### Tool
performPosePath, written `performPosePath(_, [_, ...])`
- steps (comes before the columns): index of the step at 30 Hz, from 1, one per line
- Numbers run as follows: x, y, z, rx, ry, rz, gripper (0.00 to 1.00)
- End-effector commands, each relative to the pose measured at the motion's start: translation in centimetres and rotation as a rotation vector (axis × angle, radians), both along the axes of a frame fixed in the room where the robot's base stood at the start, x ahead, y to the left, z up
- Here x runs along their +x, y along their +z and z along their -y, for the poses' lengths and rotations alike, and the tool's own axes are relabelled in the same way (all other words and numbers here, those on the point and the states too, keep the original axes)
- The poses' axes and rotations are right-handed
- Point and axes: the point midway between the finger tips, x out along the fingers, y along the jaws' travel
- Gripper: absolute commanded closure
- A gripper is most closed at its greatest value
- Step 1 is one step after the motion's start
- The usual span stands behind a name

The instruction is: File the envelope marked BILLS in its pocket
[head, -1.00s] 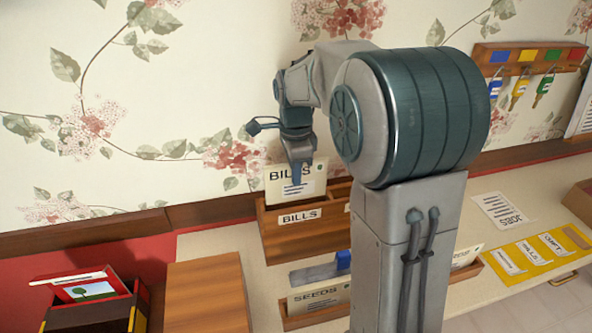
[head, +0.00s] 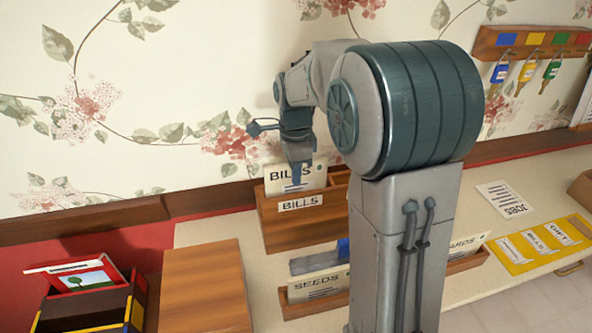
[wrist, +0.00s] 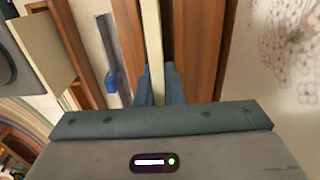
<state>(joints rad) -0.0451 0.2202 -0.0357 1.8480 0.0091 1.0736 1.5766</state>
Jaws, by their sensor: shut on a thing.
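The BILLS envelope (head: 283,180) is cream with dark lettering and stands upright. Its lower part is hidden inside the wooden pocket marked BILLS (head: 275,236). My gripper (head: 297,180) is above the pocket, shut on the envelope's top edge. In the wrist view the envelope (wrist: 152,40) shows edge-on as a pale strip between the fingers of my gripper (wrist: 160,88), with brown wooden walls to either side. Whether the envelope touches the pocket's floor is hidden.
In front is a lower rack with a SEEDS envelope (head: 318,284) and a blue-handled tool (head: 343,249). A wooden box (head: 205,285) and a dark box with a picture (head: 90,283) stand left. A JOBS sheet (head: 507,199) lies right, below a key rack (head: 530,42).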

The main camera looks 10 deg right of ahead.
Motion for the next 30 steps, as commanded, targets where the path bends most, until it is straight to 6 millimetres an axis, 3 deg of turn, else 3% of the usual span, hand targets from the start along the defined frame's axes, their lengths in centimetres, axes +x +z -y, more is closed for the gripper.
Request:
performPosePath(4, [0.0, 0.0, 0.0, 0.0, 0.0, 0.0, 1.0])
performPosePath(7, [0.0, 0.0, 0.0, 0.0, 0.0, 0.0, 0.67])
performPosePath(19, [0.1, 0.8, 0.0, 0.0, 0.0, 0.003, 0.67])
performPosePath(23, [0.1, 2.9, 0.0, 0.0, 0.0, 0.005, 0.67])
performPosePath(30, [0.1, 8.5, 0.0, 0.0, -0.001, 0.006, 0.67])
